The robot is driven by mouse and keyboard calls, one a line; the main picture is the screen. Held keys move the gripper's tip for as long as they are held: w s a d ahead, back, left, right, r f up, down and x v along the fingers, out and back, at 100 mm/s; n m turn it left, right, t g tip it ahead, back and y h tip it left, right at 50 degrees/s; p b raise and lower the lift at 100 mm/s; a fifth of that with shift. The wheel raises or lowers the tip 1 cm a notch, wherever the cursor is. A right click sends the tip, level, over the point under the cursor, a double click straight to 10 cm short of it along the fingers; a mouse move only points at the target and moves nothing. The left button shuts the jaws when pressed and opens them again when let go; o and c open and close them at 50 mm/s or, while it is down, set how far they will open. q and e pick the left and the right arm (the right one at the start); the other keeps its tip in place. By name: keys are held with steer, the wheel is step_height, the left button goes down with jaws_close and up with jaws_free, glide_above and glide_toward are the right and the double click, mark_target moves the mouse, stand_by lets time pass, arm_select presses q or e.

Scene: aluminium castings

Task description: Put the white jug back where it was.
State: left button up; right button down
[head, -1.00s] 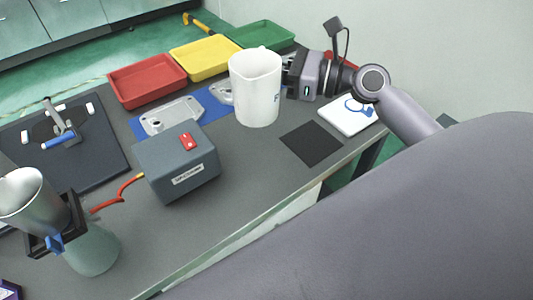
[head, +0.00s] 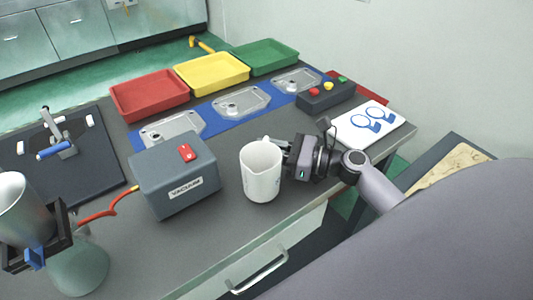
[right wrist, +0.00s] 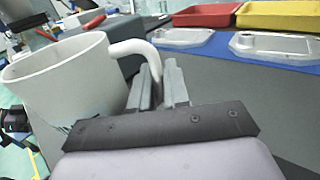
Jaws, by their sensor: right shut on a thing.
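The white jug (head: 262,172) stands upright near the front edge of the table, to the right of the grey vacuum box. My right gripper (head: 287,150) is at its right side, shut on its handle. The right wrist view shows the jug (right wrist: 68,82) at left, with its curved handle running to the shut fingers (right wrist: 160,82). The jug's base is low against the tabletop; I cannot tell if it touches. My left gripper is not in view.
The vacuum box (head: 175,178) stands close left of the jug. Behind are castings on a blue mat (head: 208,115) and red (head: 148,98), yellow (head: 212,76) and green (head: 262,58) trays. A button box (head: 325,95) and white sheet (head: 368,124) lie right. A metal cup (head: 18,210) is far left.

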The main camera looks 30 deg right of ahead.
steer(key=shift+f, duration=0.4)
steer(key=c, duration=1.1)
jaws_free()
steer(key=shift+f, duration=0.1)
steer(key=shift+s+d, duration=0.25)
steer(key=b+v, duration=0.1)
steer(key=v, duration=1)
steer(key=shift+s+d, duration=0.1)
steer(key=shift+s, duration=0.05)
